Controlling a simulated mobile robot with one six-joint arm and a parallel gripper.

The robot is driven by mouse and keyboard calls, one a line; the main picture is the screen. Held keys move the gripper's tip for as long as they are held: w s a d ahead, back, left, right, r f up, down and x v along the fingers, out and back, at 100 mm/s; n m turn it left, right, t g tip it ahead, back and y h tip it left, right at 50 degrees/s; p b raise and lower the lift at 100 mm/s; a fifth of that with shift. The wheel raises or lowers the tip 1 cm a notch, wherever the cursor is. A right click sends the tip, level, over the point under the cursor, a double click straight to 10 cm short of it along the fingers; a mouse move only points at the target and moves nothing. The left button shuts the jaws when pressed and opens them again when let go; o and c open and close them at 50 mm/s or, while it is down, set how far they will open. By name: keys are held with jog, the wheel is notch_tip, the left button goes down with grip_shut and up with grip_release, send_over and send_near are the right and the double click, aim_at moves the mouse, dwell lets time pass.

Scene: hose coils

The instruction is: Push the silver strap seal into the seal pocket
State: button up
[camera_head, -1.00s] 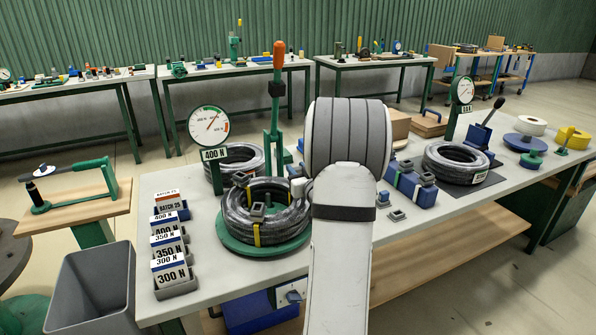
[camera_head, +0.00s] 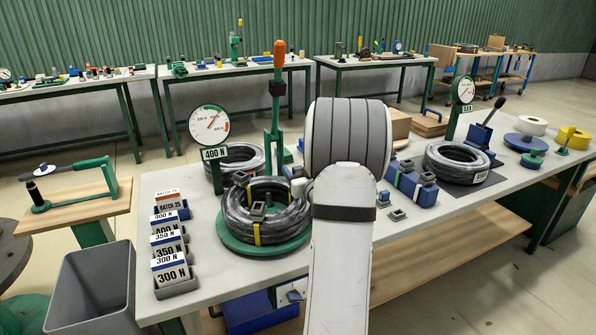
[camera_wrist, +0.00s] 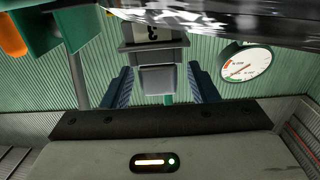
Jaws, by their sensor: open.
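My gripper (camera_wrist: 160,87) is open in the wrist view. Its two blue-sided fingers stand either side of a small silver-grey block (camera_wrist: 157,80). A gap shows beside the block; I cannot tell if a finger touches it. I cannot tell which of these is the seal or the pocket. A silver-grey seal (camera_head: 257,211) sits on that coil's front strap. Loose silver pieces (camera_head: 397,215) lie to the right.
The coil rests on a green turntable (camera_head: 235,241) below an orange-handled lever (camera_head: 279,55) and a dial gauge (camera_head: 209,125). Batch and force cards (camera_head: 171,270) stand at left. A second coil (camera_head: 456,162) lies at right. The front bench edge is mostly clear.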

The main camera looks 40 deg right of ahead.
jog(key=shift+o, duration=0.3)
jog(key=shift+s, duration=0.15)
jog(key=shift+b+v, duration=0.6)
jog(key=shift+v, duration=1.3)
jog(key=shift+s+a, duration=0.1)
jog(key=shift+s, duration=0.2)
jog(key=shift+s, duration=0.3)
jog(key=v, duration=0.7)
jog(key=shift+a+r, duration=0.1)
jog(key=shift+a, duration=0.05)
dwell(0.4)
